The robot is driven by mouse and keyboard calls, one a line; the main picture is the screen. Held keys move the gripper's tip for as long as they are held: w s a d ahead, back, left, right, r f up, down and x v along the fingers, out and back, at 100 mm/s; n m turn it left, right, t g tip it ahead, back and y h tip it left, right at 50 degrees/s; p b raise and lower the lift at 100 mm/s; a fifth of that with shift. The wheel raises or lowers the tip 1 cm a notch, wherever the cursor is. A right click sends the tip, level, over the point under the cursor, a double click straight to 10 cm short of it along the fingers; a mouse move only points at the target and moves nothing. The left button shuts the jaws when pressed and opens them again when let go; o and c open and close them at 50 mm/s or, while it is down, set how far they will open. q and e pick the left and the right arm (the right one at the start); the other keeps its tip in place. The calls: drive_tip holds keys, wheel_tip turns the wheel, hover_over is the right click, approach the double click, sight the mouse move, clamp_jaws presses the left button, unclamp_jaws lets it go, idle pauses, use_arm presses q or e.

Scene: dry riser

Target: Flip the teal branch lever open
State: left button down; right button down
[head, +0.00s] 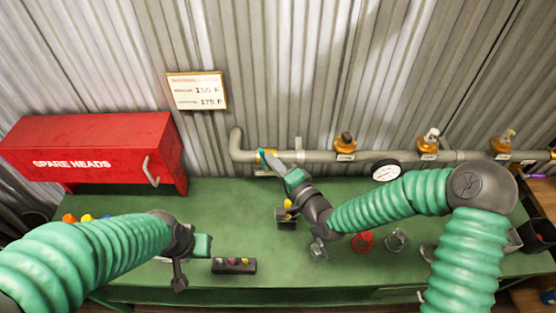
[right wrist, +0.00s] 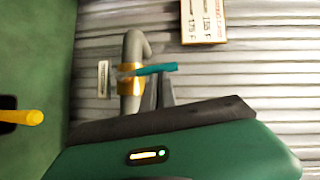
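The teal branch lever (head: 260,157) sits on a brass valve body (right wrist: 130,80) near the left end of the grey pipe. In the right wrist view the lever (right wrist: 157,69) points right, crosswise to the pipe. My right gripper (head: 275,160) is at the valve. Its two grey fingers (right wrist: 158,88) look closed together, with their tips at the lever's lower side. I cannot tell whether they touch it. My left gripper (head: 208,240) is low over the bench at the left; its fingers cannot be made out.
The grey pipe (head: 380,156) runs along the corrugated wall with several other brass valves. A gauge (head: 386,171), a red handwheel (head: 363,241) and a small block (head: 234,266) are on the green bench (head: 225,205). A red spare-heads box (head: 90,145) stands left.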

drive_tip(key=a+f+n+g+h+p, duration=0.2)
drive_tip(key=a+f+n+h+p, duration=0.1)
drive_tip(key=a+n+h, duration=0.3)
drive_tip(key=shift+a+f+n+g+h+p, duration=0.4)
drive_tip(key=shift+a+n, duration=0.3)
drive_tip(key=shift+a, duration=0.65)
drive_tip(key=shift+s+a+f, duration=0.1)
drive_tip(key=shift+s+f, duration=0.05)
drive_tip(key=shift+f, duration=0.1)
